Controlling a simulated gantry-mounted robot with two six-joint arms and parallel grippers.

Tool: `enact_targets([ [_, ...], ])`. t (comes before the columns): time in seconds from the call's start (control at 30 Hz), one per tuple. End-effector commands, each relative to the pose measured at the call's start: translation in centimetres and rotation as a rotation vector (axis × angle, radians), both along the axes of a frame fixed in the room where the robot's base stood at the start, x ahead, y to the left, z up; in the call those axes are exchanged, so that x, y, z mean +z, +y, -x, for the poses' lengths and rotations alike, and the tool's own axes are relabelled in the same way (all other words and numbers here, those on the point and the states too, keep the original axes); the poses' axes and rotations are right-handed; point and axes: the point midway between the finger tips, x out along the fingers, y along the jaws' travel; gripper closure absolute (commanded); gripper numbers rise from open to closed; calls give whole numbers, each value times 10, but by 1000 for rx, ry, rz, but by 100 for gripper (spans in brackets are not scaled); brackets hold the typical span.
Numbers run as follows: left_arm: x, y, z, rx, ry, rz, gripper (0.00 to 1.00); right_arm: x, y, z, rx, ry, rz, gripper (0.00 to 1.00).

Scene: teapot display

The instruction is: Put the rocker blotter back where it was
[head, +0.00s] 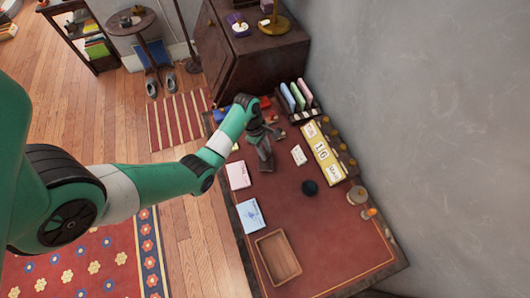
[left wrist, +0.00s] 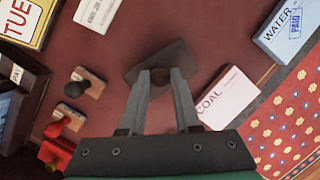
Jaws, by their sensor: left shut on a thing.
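My left gripper (head: 262,150) is over the far left part of the red desk top. In the left wrist view its two fingers (left wrist: 172,82) are closed around the dark knob of a flat, dark brownish-grey block, which looks like the rocker blotter (left wrist: 158,57). The blotter lies crosswise beyond the fingertips, its lower part partly hidden by them. In the head view the gripper largely hides it, and I cannot tell whether it touches the desk. My right gripper is in neither view.
A pink COAL stack (head: 238,175) and a blue WATER stack (head: 250,215) lie along the desk's left side. An empty wooden tray (head: 262,247) is nearer. Stamps (left wrist: 85,82), a white card (head: 299,155), a yellow calendar (head: 322,150) and a dark round object (head: 310,187) stand around. The desk's near right is clear.

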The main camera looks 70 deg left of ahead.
Motion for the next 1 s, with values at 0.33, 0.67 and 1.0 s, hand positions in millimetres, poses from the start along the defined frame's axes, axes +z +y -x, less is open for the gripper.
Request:
enact_targets([
  [0.33, -1, 0, 0, -1, -1, -1, 62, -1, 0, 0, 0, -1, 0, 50],
  [0.67, -1, 0, 0, -1, -1, -1, 39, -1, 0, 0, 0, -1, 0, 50],
  [1.0, 38, 8, 5, 1, -4, -3, 39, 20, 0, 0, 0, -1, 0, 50],
])
